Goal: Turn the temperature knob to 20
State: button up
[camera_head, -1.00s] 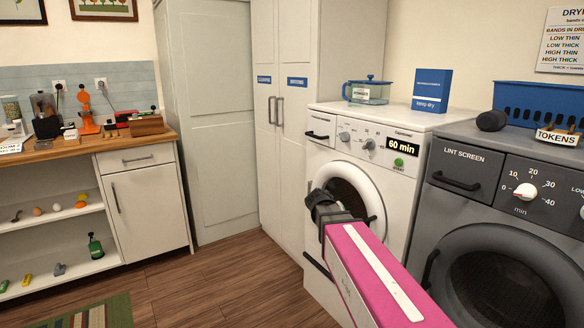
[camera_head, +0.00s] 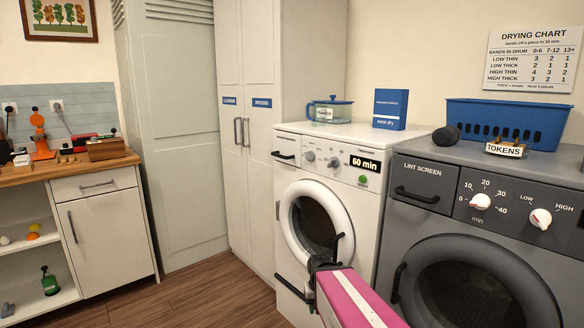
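The white washer (camera_head: 345,136) stands at centre, with two small grey knobs on its panel: a left knob (camera_head: 309,155) and a right knob (camera_head: 333,162). The small marks around them are too blurred to read, so I cannot tell which is the temperature knob. The washer display (camera_head: 365,163) reads 60 min. My gripper (camera_head: 320,264) is dark, at the end of my pink arm, in front of the washer's lower door and well below the knobs. It appears apart from both knobs. Its fingers blend with dark parts behind, so their opening is unclear.
A glass pot (camera_head: 330,112) and blue box (camera_head: 390,108) stand on the washer. A blue basket (camera_head: 510,121) sits on the dryer. Open floor lies left.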

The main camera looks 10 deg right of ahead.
aim_at(334, 162)
jog(key=j+z, duration=0.9)
